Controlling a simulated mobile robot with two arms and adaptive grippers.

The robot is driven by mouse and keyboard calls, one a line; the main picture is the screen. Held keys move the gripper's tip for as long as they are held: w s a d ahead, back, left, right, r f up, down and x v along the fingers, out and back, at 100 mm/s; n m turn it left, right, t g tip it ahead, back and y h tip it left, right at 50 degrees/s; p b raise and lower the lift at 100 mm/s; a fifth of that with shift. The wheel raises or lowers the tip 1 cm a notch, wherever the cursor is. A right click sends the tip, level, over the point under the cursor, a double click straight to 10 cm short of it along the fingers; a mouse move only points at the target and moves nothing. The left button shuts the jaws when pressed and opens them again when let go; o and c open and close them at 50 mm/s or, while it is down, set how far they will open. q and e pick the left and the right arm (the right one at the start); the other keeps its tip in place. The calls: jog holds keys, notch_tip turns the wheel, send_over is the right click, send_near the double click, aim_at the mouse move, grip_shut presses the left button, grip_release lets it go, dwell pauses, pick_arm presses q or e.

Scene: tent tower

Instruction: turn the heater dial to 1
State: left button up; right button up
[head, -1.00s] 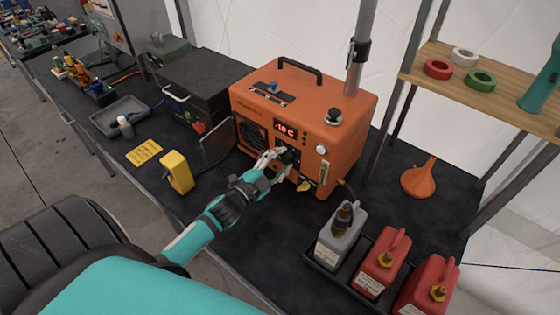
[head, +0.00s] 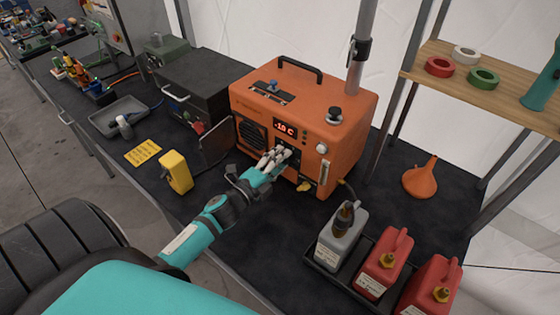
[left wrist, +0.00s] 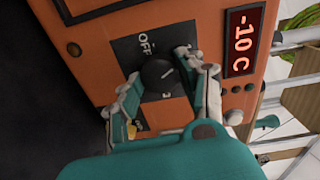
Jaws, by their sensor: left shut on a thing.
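The orange heater (head: 340,110) stands on the dark bench, with a red display (head: 285,128) reading -10 C. In the left wrist view the black dial (left wrist: 157,73) sits on a dark plate marked OFF; other marks are partly hidden by the fingers. The dial's white line points up and right in that view, toward a partly covered mark near the right finger. My left gripper (head: 281,155) reaches the heater front, its fingers on either side of the dial and shut on it; they also show in the left wrist view (left wrist: 165,88). My right gripper is not in view.
A yellow box (head: 175,172) and yellow card (head: 143,152) lie left of my arm. A grey jug (head: 340,240) and red cans (head: 383,265) stand in a black tray at the front right.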

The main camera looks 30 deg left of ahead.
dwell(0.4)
pick_arm(q)
jog(key=o, duration=1.2)
jog(key=shift+s, duration=0.1)
jog(key=s, duration=0.8)
jog(key=s+a, duration=0.1)
jog(key=s, duration=0.2)
jog(key=shift+s+r, duration=0.15)
jog(key=shift+s, duration=0.25)
